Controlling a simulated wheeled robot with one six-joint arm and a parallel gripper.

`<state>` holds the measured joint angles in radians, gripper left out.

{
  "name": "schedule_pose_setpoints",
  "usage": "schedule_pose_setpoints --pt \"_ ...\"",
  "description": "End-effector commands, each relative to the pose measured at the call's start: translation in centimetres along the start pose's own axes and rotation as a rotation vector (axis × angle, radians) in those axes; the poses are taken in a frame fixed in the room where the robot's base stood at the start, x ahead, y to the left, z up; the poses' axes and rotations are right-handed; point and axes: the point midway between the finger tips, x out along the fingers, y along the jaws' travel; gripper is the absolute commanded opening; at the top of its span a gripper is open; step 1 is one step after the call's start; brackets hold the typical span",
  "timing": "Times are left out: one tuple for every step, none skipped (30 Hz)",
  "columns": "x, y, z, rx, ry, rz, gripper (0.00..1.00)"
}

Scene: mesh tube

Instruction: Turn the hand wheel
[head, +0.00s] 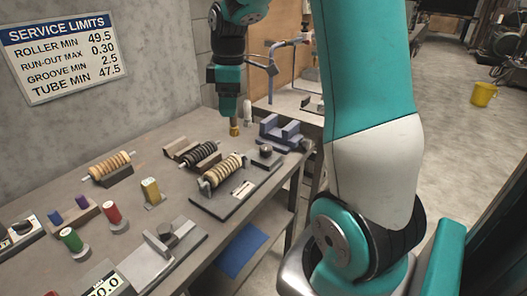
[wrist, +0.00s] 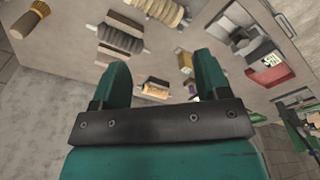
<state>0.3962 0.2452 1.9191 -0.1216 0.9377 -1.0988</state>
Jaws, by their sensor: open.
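My gripper (head: 229,112) hangs fingers-down over the far end of the workbench. In the wrist view its two teal fingers (wrist: 162,72) stand apart with nothing gripped between them. A ribbed tan roller (head: 224,170) sits in a fixture on a dark base plate (head: 208,205). A small dark round knob (head: 266,150) stands at the far end of that fixture; it may be the hand wheel, but it is too small to tell. My gripper is to the left of and beyond the knob, apart from it. I cannot make out the wheel in the wrist view.
A black ribbed roller (head: 200,153) and another tan roller (head: 110,165) rest on cradles. A blue-grey block (head: 280,130) stands at the far bench end. Red (head: 112,213) and green (head: 70,240) spools stand nearer. The wall carries a limits sign (head: 67,55).

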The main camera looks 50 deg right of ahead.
Motion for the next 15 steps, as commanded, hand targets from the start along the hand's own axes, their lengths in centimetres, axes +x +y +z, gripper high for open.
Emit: schedule_pose_setpoints --pt "1.0 3.1 2.9 0.002 -0.024 -0.001 0.69" --pt "1.3 4.5 4.3 -0.008 -0.037 -0.001 0.69" --pt "1.6 5.9 6.1 -0.021 -0.050 -0.002 0.69" --pt "1.8 6.8 7.2 -0.028 -0.059 -0.004 0.69" --pt "1.9 7.5 8.2 -0.035 -0.065 -0.006 0.69" --pt "2.1 8.2 9.1 -0.044 -0.073 -0.008 0.69" --pt "2.2 8.5 9.7 -0.048 -0.076 -0.009 0.69" --pt "2.4 8.7 10.0 -0.053 -0.078 -0.011 0.69" --pt "2.7 8.9 10.3 -0.057 -0.080 -0.012 0.69" --pt "2.9 8.9 10.5 -0.059 -0.081 -0.013 0.69" --pt "3.2 8.9 10.5 -0.060 -0.082 -0.014 0.69" --pt "3.8 8.9 10.5 -0.061 -0.081 -0.014 0.69" --pt "4.3 8.9 10.5 -0.061 -0.081 -0.016 0.69" --pt "4.8 8.8 10.6 -0.061 -0.081 -0.016 0.69" --pt "5.6 8.8 10.6 -0.061 -0.081 -0.017 0.69"
